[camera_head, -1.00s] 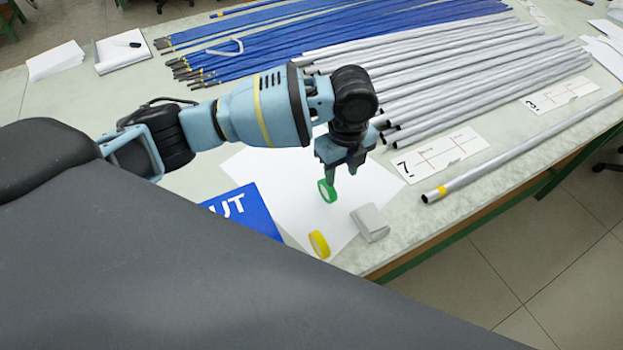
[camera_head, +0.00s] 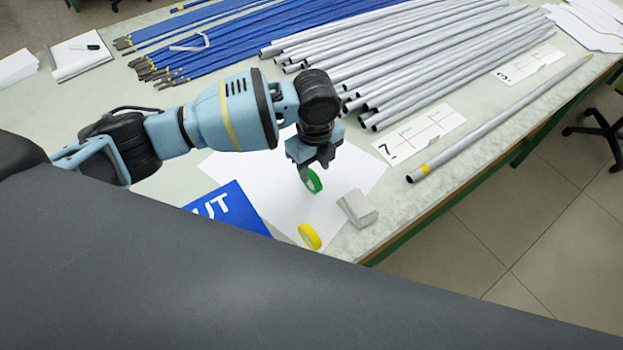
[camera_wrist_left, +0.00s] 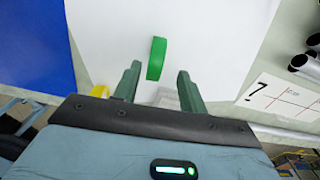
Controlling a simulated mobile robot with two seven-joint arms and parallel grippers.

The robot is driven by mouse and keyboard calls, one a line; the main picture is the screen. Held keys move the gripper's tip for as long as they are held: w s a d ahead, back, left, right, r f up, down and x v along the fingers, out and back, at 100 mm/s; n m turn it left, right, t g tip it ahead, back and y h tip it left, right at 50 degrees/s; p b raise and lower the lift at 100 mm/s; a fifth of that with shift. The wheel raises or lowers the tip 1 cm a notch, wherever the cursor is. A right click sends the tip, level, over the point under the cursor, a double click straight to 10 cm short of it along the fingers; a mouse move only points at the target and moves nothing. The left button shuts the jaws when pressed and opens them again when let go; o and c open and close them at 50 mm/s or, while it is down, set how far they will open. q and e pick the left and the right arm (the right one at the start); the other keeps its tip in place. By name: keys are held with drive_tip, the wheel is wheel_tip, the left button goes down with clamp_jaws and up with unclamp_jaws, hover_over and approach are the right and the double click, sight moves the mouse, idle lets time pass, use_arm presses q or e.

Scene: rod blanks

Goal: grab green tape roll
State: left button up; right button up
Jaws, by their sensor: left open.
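The green tape roll (camera_head: 313,181) stands on its edge on white paper (camera_head: 283,199) on the table. In the left wrist view the green tape roll (camera_wrist_left: 156,58) shows edge-on, just beyond and between the fingertips. My left gripper (camera_head: 309,174) points down at the roll, and its fingers partly overlap the roll in the head view. In the left wrist view the fingers of my left gripper (camera_wrist_left: 159,72) are apart, with nothing held between them. Whether a finger touches the roll cannot be told. My right gripper is not in view.
A yellow tape roll (camera_head: 310,236) and a grey-white box (camera_head: 357,208) are close by on the table. A blue sign (camera_head: 236,211) lies to the left. Grey rods (camera_head: 420,60) and blue rods (camera_head: 240,45) lie behind. A single rod (camera_head: 500,118) lies along the right edge.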

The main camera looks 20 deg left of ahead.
sight(311, 173)
use_arm(q)
drive_tip(key=f, duration=0.4)
drive_tip(key=shift+s+a+f, duration=0.25)
drive_tip(key=shift+a+f, duration=0.05)
drive_tip(key=shift+f, duration=0.1)
drive_tip(key=shift+c, duration=0.4)
clamp_jaws()
